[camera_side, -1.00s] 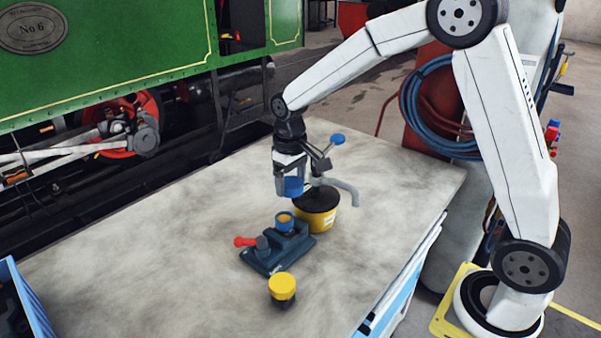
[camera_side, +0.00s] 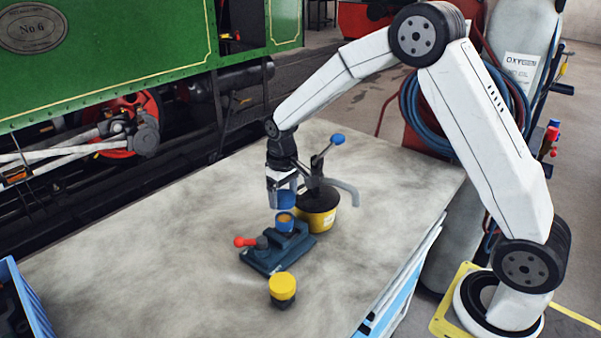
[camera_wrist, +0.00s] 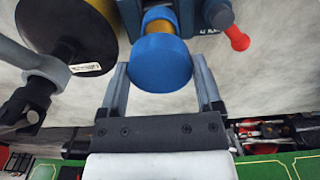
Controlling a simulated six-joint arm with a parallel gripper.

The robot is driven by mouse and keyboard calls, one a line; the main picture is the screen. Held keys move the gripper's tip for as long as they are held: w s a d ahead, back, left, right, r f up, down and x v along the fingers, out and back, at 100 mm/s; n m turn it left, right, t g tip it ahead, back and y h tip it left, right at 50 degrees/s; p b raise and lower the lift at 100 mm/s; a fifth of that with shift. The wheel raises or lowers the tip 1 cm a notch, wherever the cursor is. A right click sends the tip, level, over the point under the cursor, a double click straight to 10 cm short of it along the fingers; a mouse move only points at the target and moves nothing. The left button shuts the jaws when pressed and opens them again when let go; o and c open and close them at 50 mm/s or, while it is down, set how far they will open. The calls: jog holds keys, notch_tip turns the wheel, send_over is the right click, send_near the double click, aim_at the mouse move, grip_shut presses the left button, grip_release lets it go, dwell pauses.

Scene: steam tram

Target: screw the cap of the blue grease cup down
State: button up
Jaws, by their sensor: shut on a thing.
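My gripper (camera_side: 284,196) is shut on the blue cap (camera_side: 286,201) and holds it upright, just above the open blue grease cup (camera_side: 285,226). The cup stands on a dark teal casting (camera_side: 272,258), and tan grease shows in its mouth. In the wrist view the blue cap (camera_wrist: 160,64) sits between both fingers. Part of the cup (camera_wrist: 158,14) shows beyond it, with a tan ring at its top. The cap and cup look very close; I cannot tell whether they touch.
A yellow tub (camera_side: 318,222) with a dark top and a blue-knobbed lever (camera_side: 337,139) stands close behind right. A red-ended handle (camera_side: 244,242) projects from the casting. A yellow-capped pot (camera_side: 282,286) stands in front. The left bench is clear; a blue crate (camera_side: 22,300) is beyond.

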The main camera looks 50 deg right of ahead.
jog(key=shift+f, duration=0.15)
jog(key=shift+f, duration=1.4)
